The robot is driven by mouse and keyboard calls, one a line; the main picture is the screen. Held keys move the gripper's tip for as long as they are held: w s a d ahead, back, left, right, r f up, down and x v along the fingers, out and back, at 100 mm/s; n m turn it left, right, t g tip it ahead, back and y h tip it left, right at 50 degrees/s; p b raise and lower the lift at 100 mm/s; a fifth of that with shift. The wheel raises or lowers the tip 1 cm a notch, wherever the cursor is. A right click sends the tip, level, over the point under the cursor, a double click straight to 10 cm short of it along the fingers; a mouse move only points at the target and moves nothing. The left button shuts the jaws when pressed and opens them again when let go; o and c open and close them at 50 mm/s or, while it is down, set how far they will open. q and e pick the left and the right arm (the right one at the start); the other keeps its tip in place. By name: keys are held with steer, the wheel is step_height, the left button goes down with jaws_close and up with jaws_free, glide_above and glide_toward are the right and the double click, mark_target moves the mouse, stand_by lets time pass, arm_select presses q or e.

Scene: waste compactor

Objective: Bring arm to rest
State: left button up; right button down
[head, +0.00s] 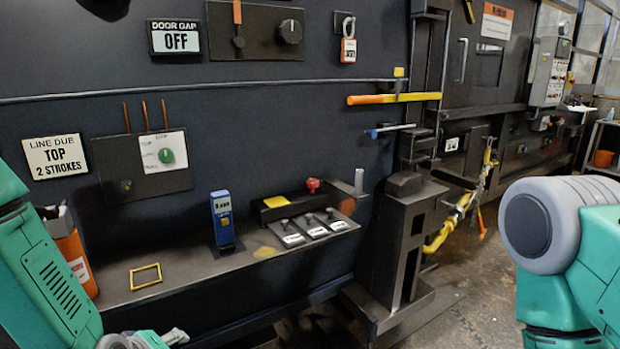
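My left arm (50,275) comes in at the lower left. A small grey and green part, probably of my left gripper (174,337), shows at the bottom edge below the shelf. Its fingers cannot be made out, so I cannot tell whether it is open or shut. My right arm (570,240) is at the right edge, with a big grey round joint cap facing the machine. My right gripper is out of the picture. Nothing is seen held by either arm.
A shelf (190,277) on the dark machine wall carries a blue meter (223,220), a yellow frame (146,276), an orange holder (76,258) and tagged switches (312,226). A dark post (398,250) stands right of it. Open floor (470,315) lies between post and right arm.

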arm_select(q)
steer(key=s+f+m+g, duration=0.2)
steer(key=s+f+m, duration=0.1)
steer(key=s, duration=0.7)
steer(key=s+f+m+g, duration=0.3)
steer(key=s+f, duration=0.3)
steer(key=s, duration=0.4)
steer(key=s+f+m+g, duration=0.3)
steer(key=s+f+m, duration=0.2)
steer(key=s, duration=0.5)
steer(key=shift+a+f+y+b, duration=0.2)
steer(key=shift+a+y+b, duration=0.1)
steer(key=shift+a, duration=0.15)
steer(key=shift+c, duration=1.4)
